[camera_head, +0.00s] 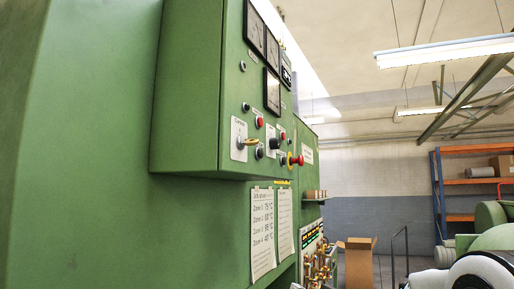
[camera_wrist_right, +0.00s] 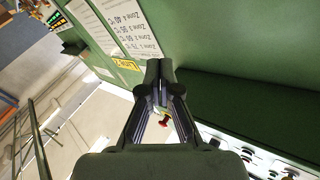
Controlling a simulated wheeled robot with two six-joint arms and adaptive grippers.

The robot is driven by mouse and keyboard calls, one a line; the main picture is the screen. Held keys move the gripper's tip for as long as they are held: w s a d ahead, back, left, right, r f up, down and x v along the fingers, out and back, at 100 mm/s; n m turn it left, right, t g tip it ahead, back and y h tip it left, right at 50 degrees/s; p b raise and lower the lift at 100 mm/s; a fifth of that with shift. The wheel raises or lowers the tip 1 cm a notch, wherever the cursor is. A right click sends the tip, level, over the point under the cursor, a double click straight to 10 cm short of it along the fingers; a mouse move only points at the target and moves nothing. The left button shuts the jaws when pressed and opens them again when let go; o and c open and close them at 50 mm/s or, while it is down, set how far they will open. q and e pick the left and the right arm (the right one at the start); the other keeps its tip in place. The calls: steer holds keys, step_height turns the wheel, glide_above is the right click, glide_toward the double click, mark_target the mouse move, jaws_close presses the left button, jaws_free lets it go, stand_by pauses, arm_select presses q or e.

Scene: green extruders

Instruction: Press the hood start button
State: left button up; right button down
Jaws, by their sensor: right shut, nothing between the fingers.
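A green control box (camera_head: 188,85) hangs on the machine's front in the head view. Its panel carries a red button (camera_head: 259,122), a black knob (camera_head: 274,144), a yellow-handled switch (camera_head: 248,142) and a red mushroom button on yellow (camera_head: 296,160). The labels are too small to read, so I cannot tell which is the hood start button. In the right wrist view my right gripper (camera_wrist_right: 159,66) is shut and empty, in front of the green machine. A red knob (camera_wrist_right: 165,121) shows through the gap between its finger links. My left gripper is in neither view.
Paper sheets with zone temperatures (camera_head: 262,232) hang below the box, and show in the wrist view too (camera_wrist_right: 128,28). A small shelf (camera_head: 315,197) and brass fittings (camera_head: 318,262) lie beyond. A cardboard box (camera_head: 358,262) and orange shelving (camera_head: 470,180) stand at the back.

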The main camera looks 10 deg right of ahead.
mark_target(260, 153)
steer(key=s+r+n+t+y+p, duration=0.1)
steer(key=s+r+t+p, duration=0.3)
steer(key=r, duration=1.3)
steer(key=s+r+n+t+y+p, duration=0.1)
steer(key=s+r, duration=0.5)
steer(key=r, duration=1.1)
steer(key=w+a, duration=0.5)
steer(key=a, duration=0.1)
steer(key=shift+w+a+p, duration=0.35)
steer(key=shift+p, duration=0.1)
steer(key=shift+g, duration=0.3)
steer(key=shift+w+a+r, duration=0.1)
steer(key=shift+w+a, duration=0.15)
steer(key=shift+a, duration=0.1)
steer(key=shift+w+a, duration=0.2)
steer(key=shift+a, duration=0.15)
steer(key=shift+d, duration=0.1)
steer(key=shift+s+d, duration=0.45)
steer(key=shift+d, duration=0.15)
